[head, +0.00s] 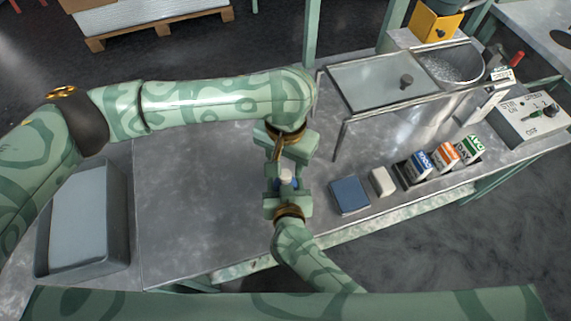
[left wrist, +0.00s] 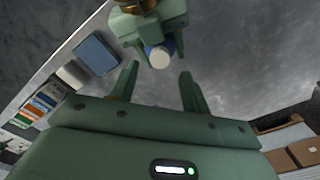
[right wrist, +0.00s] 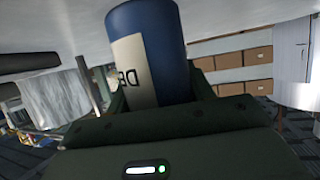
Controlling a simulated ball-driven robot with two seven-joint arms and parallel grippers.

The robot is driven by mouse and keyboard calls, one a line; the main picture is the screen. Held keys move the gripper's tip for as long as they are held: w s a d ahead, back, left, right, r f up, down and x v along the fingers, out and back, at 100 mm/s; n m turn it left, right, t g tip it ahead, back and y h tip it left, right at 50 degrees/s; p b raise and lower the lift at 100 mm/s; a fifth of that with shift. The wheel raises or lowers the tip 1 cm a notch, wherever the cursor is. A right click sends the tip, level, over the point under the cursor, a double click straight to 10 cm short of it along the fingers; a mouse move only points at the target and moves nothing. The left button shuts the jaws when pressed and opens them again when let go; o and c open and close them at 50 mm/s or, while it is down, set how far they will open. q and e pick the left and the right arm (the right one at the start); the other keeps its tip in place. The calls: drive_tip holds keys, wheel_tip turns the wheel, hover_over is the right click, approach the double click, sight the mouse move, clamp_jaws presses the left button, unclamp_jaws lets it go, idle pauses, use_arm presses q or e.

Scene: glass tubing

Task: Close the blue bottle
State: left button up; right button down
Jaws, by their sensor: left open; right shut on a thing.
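The blue bottle (right wrist: 150,35) stands between the fingers of my right gripper (head: 287,190) and shows a pale label with dark letters in the right wrist view. My right gripper is shut on it above the table. In the left wrist view a pale round top (left wrist: 160,56) shows at the bottle's end, with blue beside it; I cannot tell whether it is a cap or how tightly it sits. My left gripper (left wrist: 160,88) is open and empty, its fingers apart just short of the pale top. In the head view the left gripper is directly behind the bottle.
A blue pad (head: 349,195) and a white block (head: 382,181) lie right of the grippers, beside blue, orange (head: 446,158) and green labelled cartons. A framed stand (head: 375,85) is behind them. A grey tray (head: 122,215) is at left; the table between is clear.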

use_arm(q)
drive_tip(key=shift+r, duration=0.35)
drive_tip(key=shift+o, duration=0.3)
drive_tip(key=o, duration=0.5)
wheel_tip(320, 180, up, 12)
use_arm(e)
drive_tip(key=shift+c, duration=2.4)
unclamp_jaws()
